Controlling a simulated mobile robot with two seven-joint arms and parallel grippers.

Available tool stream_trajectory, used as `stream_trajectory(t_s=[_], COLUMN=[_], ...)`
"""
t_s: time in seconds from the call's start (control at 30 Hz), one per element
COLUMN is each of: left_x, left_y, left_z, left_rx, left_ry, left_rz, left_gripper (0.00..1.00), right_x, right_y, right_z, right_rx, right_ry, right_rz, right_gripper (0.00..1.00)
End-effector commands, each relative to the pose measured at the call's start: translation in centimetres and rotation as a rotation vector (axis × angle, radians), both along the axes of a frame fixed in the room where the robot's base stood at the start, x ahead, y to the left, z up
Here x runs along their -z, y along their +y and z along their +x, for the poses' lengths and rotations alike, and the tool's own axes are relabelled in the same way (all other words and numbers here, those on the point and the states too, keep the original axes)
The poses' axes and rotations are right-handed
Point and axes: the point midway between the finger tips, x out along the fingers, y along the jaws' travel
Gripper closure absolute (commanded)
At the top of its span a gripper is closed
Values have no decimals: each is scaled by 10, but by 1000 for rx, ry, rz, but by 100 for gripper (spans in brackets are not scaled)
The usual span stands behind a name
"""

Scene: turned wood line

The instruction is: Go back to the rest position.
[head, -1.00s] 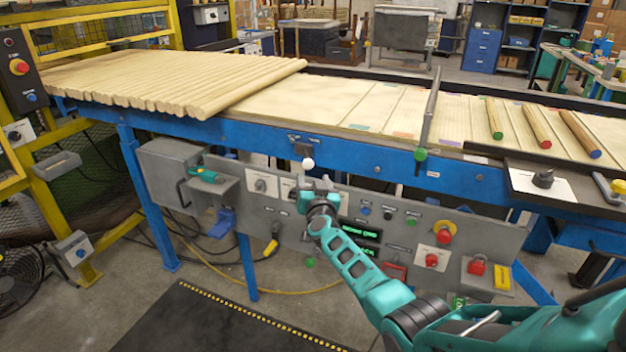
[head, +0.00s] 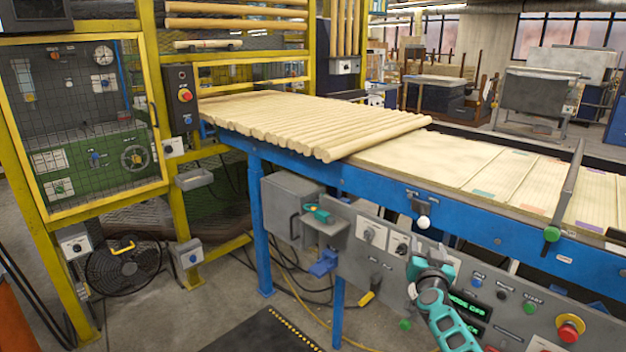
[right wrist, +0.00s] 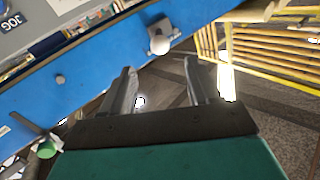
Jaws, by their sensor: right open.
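My right gripper (head: 428,262) is in front of the grey control panel under the blue conveyor, below a white knob (head: 423,222) on the conveyor's side. In the right wrist view its two fingers (right wrist: 160,88) stand apart with nothing between them. The white knob (right wrist: 160,38) shows there above the fingers, against the blue conveyor side. My right arm comes in from the lower right in the head view. My left gripper is not in view.
The blue conveyor frame (head: 375,185) carries a row of turned wood rods (head: 300,120). The grey control panel (head: 375,262) holds several buttons, including a red one (head: 570,328). A yellow guard frame (head: 160,100) and a fan (head: 122,262) stand at left. A dark mat (head: 262,330) lies on the floor.

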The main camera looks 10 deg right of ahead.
Motion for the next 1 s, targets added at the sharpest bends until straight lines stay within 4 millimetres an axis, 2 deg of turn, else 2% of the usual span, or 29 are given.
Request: stream_trajectory(t_s=[0.17, 0.27, 0.4, 0.53, 0.7, 0.8, 0.9, 1.0], left_x=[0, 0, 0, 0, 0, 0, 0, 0], left_y=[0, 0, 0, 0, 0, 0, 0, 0], left_z=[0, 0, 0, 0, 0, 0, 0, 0], left_rx=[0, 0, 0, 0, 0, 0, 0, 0], left_ry=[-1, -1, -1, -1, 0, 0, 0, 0], left_rz=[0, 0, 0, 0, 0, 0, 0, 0], left_gripper=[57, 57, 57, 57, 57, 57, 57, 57], right_x=[39, 69, 106, 133, 150, 152, 150, 149], right_y=[33, 64, 107, 141, 174, 185, 191, 193], right_z=[-37, -75, -137, -202, -287, -327, -353, -367], right_rx=[-130, -242, -384, -491, -581, -604, -613, -614], right_ry=[55, 115, 218, 330, 478, 548, 593, 621], right_rz=[-51, -87, -122, -141, -153, -157, -158, -158], right_gripper=[39, 39, 39, 39, 39, 39, 39, 39])
